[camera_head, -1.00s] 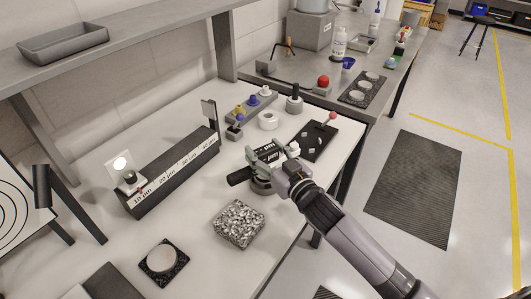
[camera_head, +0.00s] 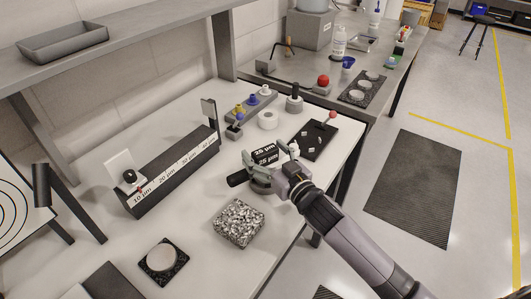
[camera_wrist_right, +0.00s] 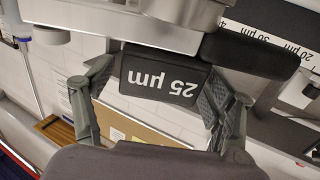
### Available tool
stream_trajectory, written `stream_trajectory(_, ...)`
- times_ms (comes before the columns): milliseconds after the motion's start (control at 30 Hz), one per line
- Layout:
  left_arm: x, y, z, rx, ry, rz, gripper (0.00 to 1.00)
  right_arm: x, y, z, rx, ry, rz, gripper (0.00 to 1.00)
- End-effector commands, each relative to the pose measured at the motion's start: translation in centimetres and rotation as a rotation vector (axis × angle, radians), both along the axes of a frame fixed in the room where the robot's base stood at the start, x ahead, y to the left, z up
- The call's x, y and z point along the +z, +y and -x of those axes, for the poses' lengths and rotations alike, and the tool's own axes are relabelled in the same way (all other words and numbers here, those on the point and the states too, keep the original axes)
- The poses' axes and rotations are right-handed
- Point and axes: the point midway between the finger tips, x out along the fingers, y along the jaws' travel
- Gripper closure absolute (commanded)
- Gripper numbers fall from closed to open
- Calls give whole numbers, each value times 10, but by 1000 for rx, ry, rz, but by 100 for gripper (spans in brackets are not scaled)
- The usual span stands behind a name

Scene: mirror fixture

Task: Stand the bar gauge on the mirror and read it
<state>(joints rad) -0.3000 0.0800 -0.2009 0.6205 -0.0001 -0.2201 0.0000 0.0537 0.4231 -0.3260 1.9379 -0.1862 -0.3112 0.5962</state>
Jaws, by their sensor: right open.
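A black block with white "25 µm" labels (camera_head: 266,151), which looks like the bar gauge, is at my right gripper. A black rounded bar end (camera_head: 238,179) sticks out to its left. My right gripper (camera_head: 256,171) is open around this area. In the right wrist view the label (camera_wrist_right: 163,82) shows upside down between the two spread fingers (camera_wrist_right: 160,108); whether they touch the block, I cannot tell. What is under the block is hidden. A round pale disc (camera_head: 161,256), possibly the mirror, lies on a black pad at the front left. My left gripper is out of view.
A black rail marked 10 to 40 µm (camera_head: 175,174) stands at left, with a white plate (camera_head: 123,164) at its end. A speckled block (camera_head: 239,223) sits in front of my gripper. A black plate (camera_head: 314,140), a white ring (camera_head: 268,120) and small knobs lie behind it.

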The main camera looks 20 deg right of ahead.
Motion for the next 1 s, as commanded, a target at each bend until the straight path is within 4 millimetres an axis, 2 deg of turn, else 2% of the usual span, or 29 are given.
stream_trajectory(133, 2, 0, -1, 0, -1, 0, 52, 4, 0, 1, 0, 0, 1, 23)
stream_trajectory(233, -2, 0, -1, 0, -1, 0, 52, 0, -4, 14, 0, 2, 1, 23)
stream_trajectory(500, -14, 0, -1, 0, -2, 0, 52, 0, -19, 71, 0, 3, 0, 23)
stream_trajectory(700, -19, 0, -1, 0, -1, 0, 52, 1, -28, 101, -1, 2, 1, 23)
stream_trajectory(833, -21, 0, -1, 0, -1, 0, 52, 2, -31, 112, 0, 1, 0, 23)
stream_trajectory(1000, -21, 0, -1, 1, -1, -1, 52, 4, -32, 116, 0, -1, 0, 23)
